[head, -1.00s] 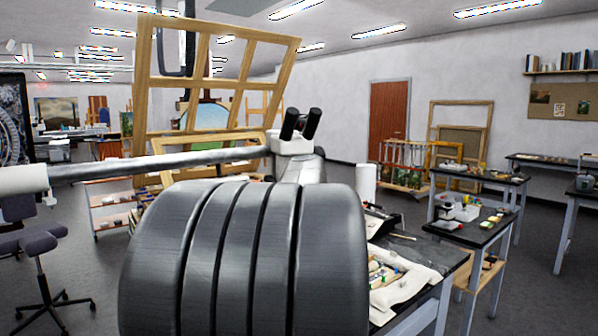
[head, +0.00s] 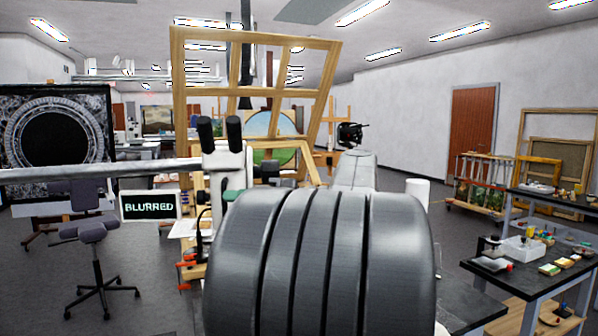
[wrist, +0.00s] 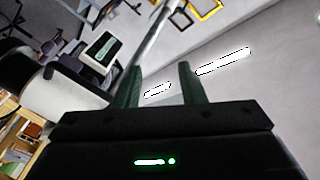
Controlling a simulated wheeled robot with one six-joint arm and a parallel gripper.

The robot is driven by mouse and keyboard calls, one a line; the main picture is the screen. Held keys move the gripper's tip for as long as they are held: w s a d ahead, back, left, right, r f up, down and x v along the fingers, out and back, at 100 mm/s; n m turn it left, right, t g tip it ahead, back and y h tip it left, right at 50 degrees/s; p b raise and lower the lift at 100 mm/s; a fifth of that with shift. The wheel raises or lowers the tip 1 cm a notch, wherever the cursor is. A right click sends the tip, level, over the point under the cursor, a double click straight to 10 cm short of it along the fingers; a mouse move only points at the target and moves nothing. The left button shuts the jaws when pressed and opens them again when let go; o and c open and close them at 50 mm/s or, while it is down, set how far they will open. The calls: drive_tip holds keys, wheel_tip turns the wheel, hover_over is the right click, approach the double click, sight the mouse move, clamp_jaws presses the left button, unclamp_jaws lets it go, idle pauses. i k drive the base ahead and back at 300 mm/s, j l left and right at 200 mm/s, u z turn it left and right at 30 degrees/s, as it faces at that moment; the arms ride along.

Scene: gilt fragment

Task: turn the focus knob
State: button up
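The white microscope head with two black eyepieces (head: 220,142) stands left of centre in the head view, joined to a long grey horizontal boom (head: 100,172). A dark sign (head: 149,206) reading "BLURRED" is beside it on the left. I cannot pick out the focus knob; my arm covers part of the microscope's lower area. My gripper (wrist: 158,84) shows two dark green fingers, apart with nothing between them. In the wrist view, a white rounded body, likely the microscope (wrist: 70,85), and a small lit screen (wrist: 103,47) lie to the left of the fingers.
A wooden lattice frame (head: 180,100) stands behind the microscope. A dark bench with small items (head: 535,250) is at the right. A wheeled stool (head: 97,265) stands on the left floor. A white roll (head: 417,193) is right of my arm.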

sight(268, 169)
drive_tip(key=i+l+u, duration=0.15)
drive_tip(key=i+l, duration=0.25)
drive_tip(key=i+l+u, duration=0.1)
drive_tip(key=i+l, duration=0.25)
drive_tip(key=i+l+u, duration=0.15)
drive_tip(key=i+l, duration=0.2)
drive_tip(key=l, duration=0.25)
